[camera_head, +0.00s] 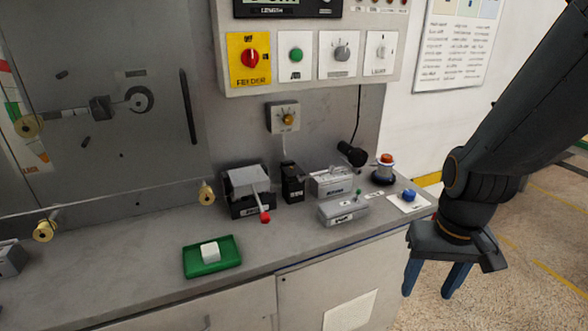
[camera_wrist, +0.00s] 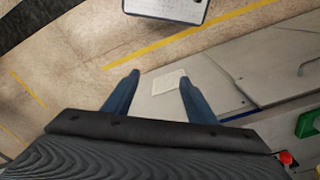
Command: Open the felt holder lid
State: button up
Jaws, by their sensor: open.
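A black box with a grey lid (camera_head: 248,180) stands on the bench and looks like the felt holder, though I cannot read a label on it. Its lid appears down, and a light lever with a red knob (camera_head: 265,216) sticks out at its front. The red knob also shows at the lower right edge of the wrist view (camera_wrist: 286,158). My gripper (camera_head: 434,278) is open and empty, pointing down beyond the bench's right end, well apart from the box. In the wrist view its two blue fingers (camera_wrist: 158,80) are spread with nothing between them.
A green tray (camera_head: 212,268) with a white block lies on the bench (camera_head: 130,290) in front of the box. A small black box (camera_head: 292,183), grey boxes (camera_head: 343,210) and a blue button (camera_head: 409,195) stand to the right. A control panel (camera_head: 310,85) hangs above.

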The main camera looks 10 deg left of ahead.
aim_at(293, 171)
jog(key=z, duration=0.25)
jog(key=k, duration=0.4)
jog(key=z, duration=0.25)
jog(key=i, duration=0.85)
jog(key=u, duration=0.5)
